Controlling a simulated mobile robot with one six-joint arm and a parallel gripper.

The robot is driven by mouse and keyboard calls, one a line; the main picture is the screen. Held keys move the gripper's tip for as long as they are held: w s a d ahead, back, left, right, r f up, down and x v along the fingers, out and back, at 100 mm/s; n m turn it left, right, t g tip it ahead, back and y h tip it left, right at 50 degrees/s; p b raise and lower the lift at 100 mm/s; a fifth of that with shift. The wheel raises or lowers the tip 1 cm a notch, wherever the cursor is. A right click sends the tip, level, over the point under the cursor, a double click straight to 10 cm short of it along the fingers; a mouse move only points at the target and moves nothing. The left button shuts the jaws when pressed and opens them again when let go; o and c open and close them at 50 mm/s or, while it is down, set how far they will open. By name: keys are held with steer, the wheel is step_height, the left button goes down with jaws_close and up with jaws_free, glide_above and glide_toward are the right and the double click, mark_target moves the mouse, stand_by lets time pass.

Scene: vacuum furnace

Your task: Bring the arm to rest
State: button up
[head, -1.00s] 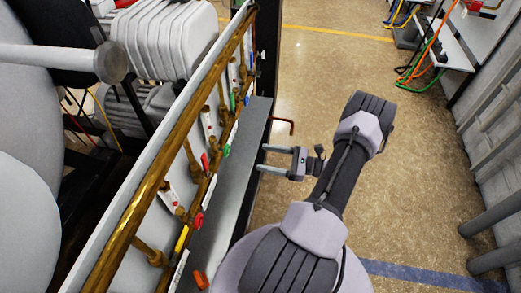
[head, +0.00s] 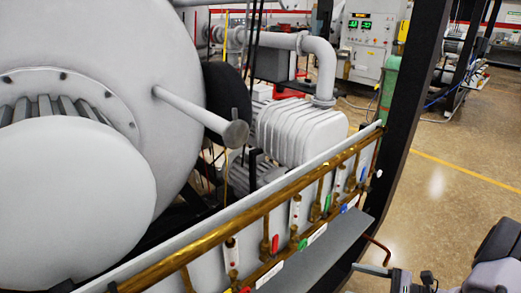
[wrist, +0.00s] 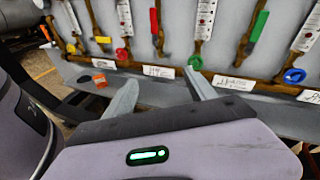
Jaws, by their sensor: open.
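My gripper (wrist: 162,88) is open in the wrist view, with two pale fingers apart and nothing between them. It points toward the valve panel, above or in front of the grey ledge (wrist: 70,72). In the head view only part of my gripper (head: 374,270) shows at the bottom edge, to the right of the ledge's near end. Part of my dark and grey arm shows in the lower right corner; the rest is out of frame.
The brass pipe (head: 215,235) runs along the panel, with coloured valve handles and flow tubes beneath. A bent copper tube (head: 378,250) sticks out near my gripper. A small orange block (wrist: 99,80) sits on the ledge.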

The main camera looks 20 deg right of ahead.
steer(key=w+a+r+n+g+h, duration=0.2)
steer(key=a+r+n+g, duration=0.8)
steer(key=a+r, duration=0.6)
steer(key=s+a+r+n+t+h, duration=0.2)
steer(key=s+a+r+n+h, duration=0.1)
steer(key=s+a+n, duration=0.2)
steer(key=s+a+r+n+t+h, duration=0.2)
steer(key=s+a+r+n+h, duration=0.1)
steer(key=a, duration=0.6)
steer(key=s+r+n, duration=0.1)
steer(key=s+n, duration=0.1)
steer(key=n, duration=0.1)
steer(key=shift+a, duration=0.4)
